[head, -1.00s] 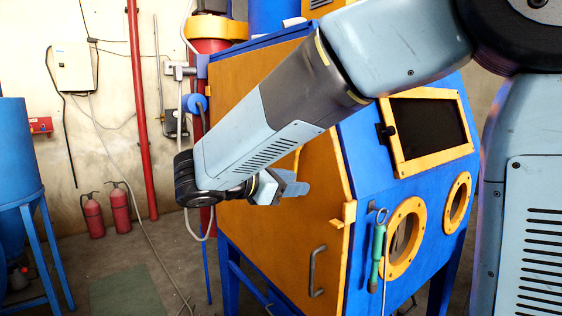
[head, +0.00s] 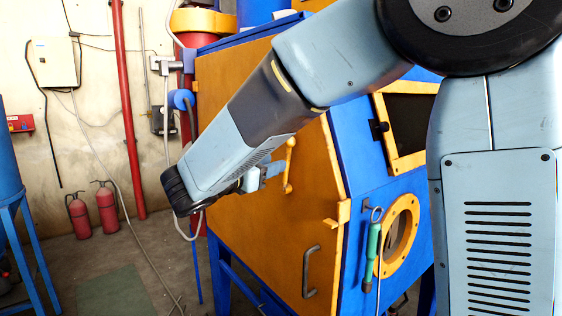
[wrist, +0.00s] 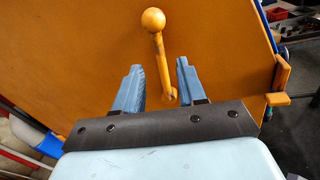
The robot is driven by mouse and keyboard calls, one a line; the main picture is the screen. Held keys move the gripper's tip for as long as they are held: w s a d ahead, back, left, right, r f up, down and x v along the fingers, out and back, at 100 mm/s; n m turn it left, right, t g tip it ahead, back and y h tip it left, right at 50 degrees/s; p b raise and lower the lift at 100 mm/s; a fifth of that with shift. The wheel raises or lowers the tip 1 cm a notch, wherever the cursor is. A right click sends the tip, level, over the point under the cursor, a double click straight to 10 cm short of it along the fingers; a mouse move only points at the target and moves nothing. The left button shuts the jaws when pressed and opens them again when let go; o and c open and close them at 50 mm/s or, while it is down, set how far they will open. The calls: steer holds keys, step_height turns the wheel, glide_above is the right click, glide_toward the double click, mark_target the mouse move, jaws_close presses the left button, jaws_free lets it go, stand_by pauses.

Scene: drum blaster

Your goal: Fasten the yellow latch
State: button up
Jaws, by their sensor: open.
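The yellow latch is a handle with a round ball end on the orange door of the blue cabinet. In the head view the latch (head: 289,165) stands near upright, ball at the top, just right of my gripper (head: 268,172). In the wrist view the latch (wrist: 160,55) rises ahead of my gripper (wrist: 157,75), its ball above and its pivot low between the fingers' lines. The two blue fingers are apart, one on each side of the lower handle in the picture, with nothing held. I cannot tell the depth gap to the latch.
The orange door (head: 230,100) has a grey pull handle (head: 310,272) low down and a yellow catch (head: 338,215) at its right edge. A green-handled tool (head: 373,250) hangs on the cabinet front. Fire extinguishers (head: 106,207) stand by the wall.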

mark_target(286, 159)
steer(key=shift+x, duration=2.35)
steer(key=shift+c, duration=0.3)
jaws_close()
